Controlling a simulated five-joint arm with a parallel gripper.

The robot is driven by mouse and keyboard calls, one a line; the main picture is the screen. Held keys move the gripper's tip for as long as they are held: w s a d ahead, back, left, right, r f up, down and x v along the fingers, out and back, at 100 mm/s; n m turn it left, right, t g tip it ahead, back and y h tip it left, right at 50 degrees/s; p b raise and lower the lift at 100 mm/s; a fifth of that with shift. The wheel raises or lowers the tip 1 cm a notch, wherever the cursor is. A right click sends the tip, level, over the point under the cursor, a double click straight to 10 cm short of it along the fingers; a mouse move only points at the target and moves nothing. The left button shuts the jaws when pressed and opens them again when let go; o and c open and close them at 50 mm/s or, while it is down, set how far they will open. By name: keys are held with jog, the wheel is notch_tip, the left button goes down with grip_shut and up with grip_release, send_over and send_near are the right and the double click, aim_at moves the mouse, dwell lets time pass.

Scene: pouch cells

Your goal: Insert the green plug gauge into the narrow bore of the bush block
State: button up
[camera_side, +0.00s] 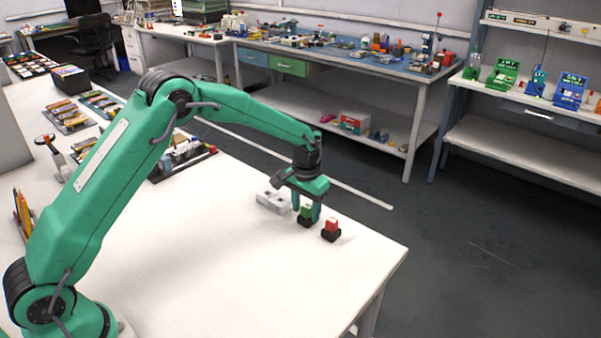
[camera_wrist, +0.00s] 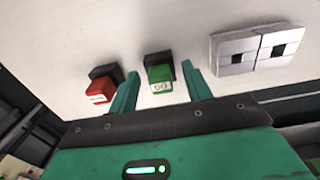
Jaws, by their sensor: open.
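The green plug gauge (camera_wrist: 160,79) stands in a black holder (camera_wrist: 158,58) on the white table, and a pale label shows on it. It also shows in the side view (camera_side: 306,211), partly hidden by a finger. My gripper (camera_wrist: 158,85) is open, with one finger on each side of the green gauge. I cannot tell whether the fingers touch it. The silver bush block (camera_wrist: 235,52) has two parts side by side, each with a dark square bore of differing size. In the side view the block (camera_side: 272,201) lies just left of my gripper (camera_side: 308,207).
A red plug gauge (camera_wrist: 99,90) stands in its own black holder (camera_wrist: 105,72) beside the green one; it also shows in the side view (camera_side: 332,225). The table's front area (camera_side: 230,280) is clear. Trays of parts (camera_side: 180,155) lie further left on the table.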

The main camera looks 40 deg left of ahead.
aim_at(307, 209)
jog(key=c, duration=1.1)
grip_shut()
jog(key=shift+r, duration=0.1)
jog(key=shift+r, duration=0.65)
jog(key=r, duration=0.3)
jog(key=shift+s+d+r, duration=0.1)
jog(key=shift+s+d, duration=0.1)
jog(key=shift+d, duration=0.15)
jog(key=s+d+r, duration=0.6)
jog(key=d, duration=0.2)
jog(key=shift+s+d+r, duration=0.2)
jog(key=shift+d, duration=0.2)
jog(key=shift+a, duration=0.1)
